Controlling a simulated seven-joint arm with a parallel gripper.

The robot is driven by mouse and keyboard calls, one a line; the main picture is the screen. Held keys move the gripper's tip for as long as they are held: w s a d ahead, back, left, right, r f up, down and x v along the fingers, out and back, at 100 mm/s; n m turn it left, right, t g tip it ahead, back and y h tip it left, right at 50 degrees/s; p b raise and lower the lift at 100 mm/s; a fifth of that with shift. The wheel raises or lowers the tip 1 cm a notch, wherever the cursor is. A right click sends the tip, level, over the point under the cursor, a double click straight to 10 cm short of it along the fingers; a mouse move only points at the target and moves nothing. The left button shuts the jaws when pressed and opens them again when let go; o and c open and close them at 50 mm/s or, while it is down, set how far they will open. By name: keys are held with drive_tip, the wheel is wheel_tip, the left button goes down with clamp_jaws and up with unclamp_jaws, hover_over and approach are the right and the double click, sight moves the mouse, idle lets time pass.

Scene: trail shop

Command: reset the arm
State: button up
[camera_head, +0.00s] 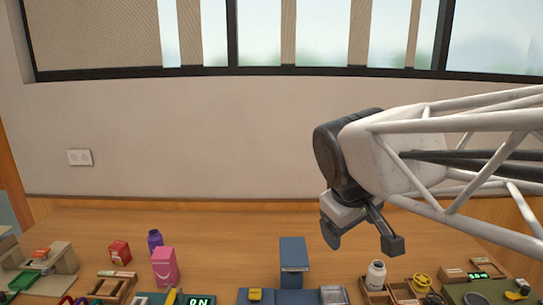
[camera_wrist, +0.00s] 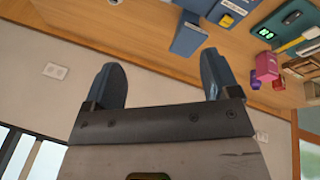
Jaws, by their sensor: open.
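My gripper (camera_head: 362,236) hangs from my white lattice arm at the right of the head view, above the wooden table (camera_head: 220,232). Its two fingers are spread apart with nothing between them. In the wrist view my gripper (camera_wrist: 160,88) shows two dark fingers set wide, with only the wall behind the gap. The gripper is apart from everything on the table.
Below stand a blue block-like object (camera_head: 292,255), a white bottle (camera_head: 375,274), a pink box (camera_head: 164,267), a purple bottle (camera_head: 155,240) and a red box (camera_head: 119,252). Wooden trays line the front edge. The table's back strip is clear. A wall with windows rises behind.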

drive_tip(key=shift+s+d+f+m+t+y, duration=0.45)
drive_tip(key=shift+s+d+m, duration=0.8)
drive_tip(key=shift+s, duration=1.9)
drive_tip(key=shift+s+d+f+m+t+y, duration=0.4)
drive_tip(key=shift+s+d+m, duration=0.8)
drive_tip(key=shift+s, duration=1.9)
wheel_tip(320, 180, down, 9)
drive_tip(key=w+g, duration=0.1)
drive_tip(key=g, duration=0.2)
drive_tip(key=shift+w+a+f+m, duration=0.15)
drive_tip(key=shift+a+m, duration=0.05)
drive_tip(key=shift+m, duration=0.25)
